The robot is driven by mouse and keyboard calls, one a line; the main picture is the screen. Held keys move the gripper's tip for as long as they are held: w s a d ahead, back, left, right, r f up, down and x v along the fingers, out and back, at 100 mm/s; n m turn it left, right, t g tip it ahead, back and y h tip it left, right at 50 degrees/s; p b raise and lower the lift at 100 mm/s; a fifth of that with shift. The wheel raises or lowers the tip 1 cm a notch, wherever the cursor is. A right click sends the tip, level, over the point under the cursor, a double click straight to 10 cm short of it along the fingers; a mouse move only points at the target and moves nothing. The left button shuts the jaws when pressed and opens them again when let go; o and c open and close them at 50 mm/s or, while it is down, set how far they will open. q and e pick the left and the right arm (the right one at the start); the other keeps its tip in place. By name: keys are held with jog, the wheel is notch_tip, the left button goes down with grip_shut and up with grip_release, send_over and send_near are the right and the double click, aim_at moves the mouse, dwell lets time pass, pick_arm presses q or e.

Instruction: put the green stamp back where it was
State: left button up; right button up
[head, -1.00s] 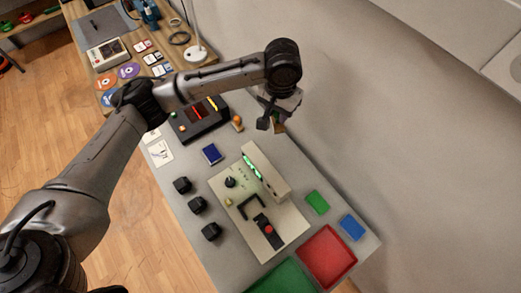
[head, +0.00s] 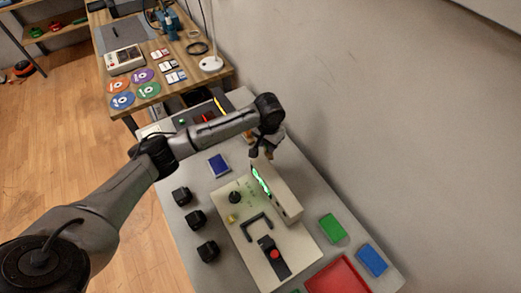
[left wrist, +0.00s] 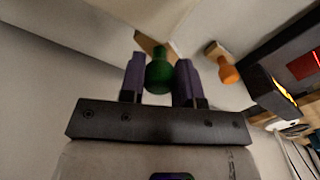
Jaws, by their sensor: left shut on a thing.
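The green stamp shows in the left wrist view as a round green knob (left wrist: 159,76) on a wooden base (left wrist: 149,45). My left gripper (left wrist: 160,82) is shut on the knob, one purple finger on each side. In the head view my left gripper (head: 262,150) is at the far right side of the grey table, near the wall, just beyond the upright panel. The stamp is mostly hidden there. An orange-knobbed stamp (left wrist: 229,73) stands to the right of the held stamp in the wrist view. My right gripper is not in view.
The upright panel with green lights (head: 281,196) stands on a pale board close to the gripper. A dark box with a red display (left wrist: 302,66) is beyond the orange stamp. A green pad (head: 332,228), blue pad (head: 372,259) and red tray (head: 340,279) lie in front.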

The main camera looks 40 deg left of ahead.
pick_arm(q)
jog(key=shift+w+a+f+b, duration=0.1)
jog(key=shift+a+f+b, duration=0.35)
jog(key=shift+f, duration=0.6)
jog(key=shift+w+a+f+b, duration=0.1)
jog(key=shift+a+f+b, duration=0.1)
jog(key=shift+a+f, duration=0.65)
jog(key=shift+a+f+b, duration=0.35)
jog(key=shift+a+f, duration=0.05)
jog(key=shift+f, duration=0.8)
jog(key=o, duration=0.3)
jog(key=shift+f, duration=0.15)
jog(key=o, duration=0.5)
